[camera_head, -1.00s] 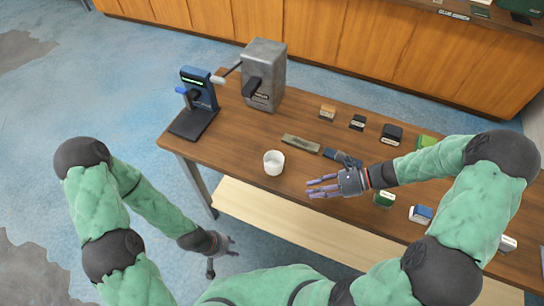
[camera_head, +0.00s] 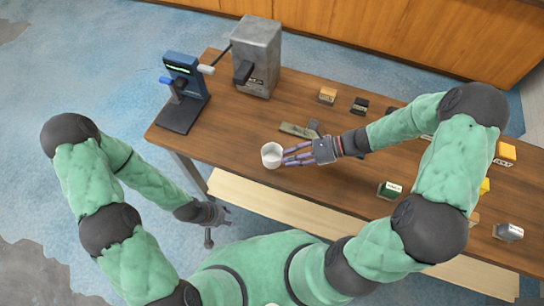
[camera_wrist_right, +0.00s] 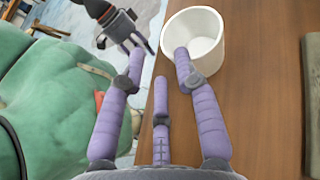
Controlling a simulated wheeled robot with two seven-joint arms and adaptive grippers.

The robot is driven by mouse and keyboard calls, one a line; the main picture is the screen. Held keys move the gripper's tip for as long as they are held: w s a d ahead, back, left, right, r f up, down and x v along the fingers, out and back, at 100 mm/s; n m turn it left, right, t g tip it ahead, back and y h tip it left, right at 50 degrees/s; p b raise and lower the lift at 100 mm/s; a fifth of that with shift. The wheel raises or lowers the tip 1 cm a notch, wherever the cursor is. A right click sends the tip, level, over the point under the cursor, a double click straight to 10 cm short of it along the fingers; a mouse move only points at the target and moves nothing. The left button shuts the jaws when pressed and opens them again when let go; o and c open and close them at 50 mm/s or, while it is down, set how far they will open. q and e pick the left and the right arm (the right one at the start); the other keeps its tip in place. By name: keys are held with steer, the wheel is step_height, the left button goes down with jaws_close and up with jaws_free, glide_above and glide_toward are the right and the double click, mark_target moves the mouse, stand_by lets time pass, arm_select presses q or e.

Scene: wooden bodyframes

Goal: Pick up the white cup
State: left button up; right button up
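The white cup (camera_head: 271,155) stands upright on the wooden table (camera_head: 235,140) near its front edge. It looks empty. In the right wrist view the cup (camera_wrist_right: 196,42) is at the top, just beyond the fingertips. My right gripper (camera_head: 290,154) is beside the cup, to its right, with its purple fingers spread and pointing at it. In the right wrist view my right gripper (camera_wrist_right: 158,58) is open, one finger overlapping the cup's near side; whether it touches I cannot tell. My left gripper (camera_head: 219,226) hangs low in front of the table, empty, with fingers apart.
A blue device (camera_head: 184,88) and a grey metal machine (camera_head: 257,55) stand at the table's back left. A flat olive item (camera_head: 298,131) lies behind the cup. Small boxes, including an orange one (camera_head: 327,95) and a green one (camera_head: 389,190), are spread to the right.

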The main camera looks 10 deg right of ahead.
mark_target(272, 156)
steer(key=x, duration=0.2)
steer(key=b+x, duration=0.1)
steer(key=x, duration=0.2)
steer(key=shift+w+d+f, duration=0.1)
steer(key=shift+w+f, duration=0.05)
steer(key=shift+w, duration=0.1)
jaws_close()
